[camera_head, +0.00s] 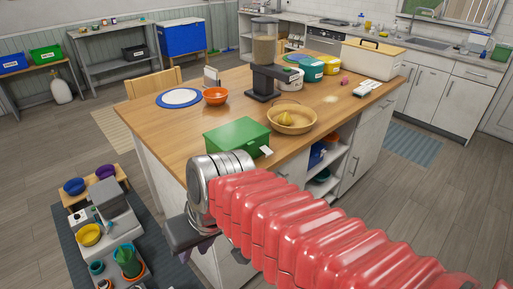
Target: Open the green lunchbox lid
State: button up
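The green lunchbox (237,136) sits near the front left edge of the wooden island table. Its lid looks shut, and a small white tab (266,150) shows at its right side. My red ribbed arm with a silver wrist comes in from the lower right and stands in front of the island, just below the box in the picture. My gripper (192,238) hangs below the wrist, lower than the tabletop in the picture and apart from the lunchbox. Its dark fingers are partly hidden, so I cannot tell if they are open or shut.
An orange bowl (215,96), a blue-rimmed plate (180,98), a food dispenser (264,55) and a wooden bowl (292,119) stand behind or beside the box on the wooden tabletop (178,134). A low bench with bowls and pots (108,215) stands at lower left.

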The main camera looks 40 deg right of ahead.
notch_tip(320, 180, down, 3)
jog(key=w+m+y, duration=0.2)
jog(key=w+y, duration=0.1)
jog(key=y, duration=0.1)
jog(key=m+t+h, duration=0.6)
jog(key=m+t, duration=0.8)
jog(key=m, duration=0.1)
send_near(252, 144)
jog(key=s, duration=0.6)
jog(key=shift+f, duration=0.2)
jog(key=w, duration=1.3)
jog(key=shift+w+d, duration=0.1)
jog(key=shift+w, duration=0.3)
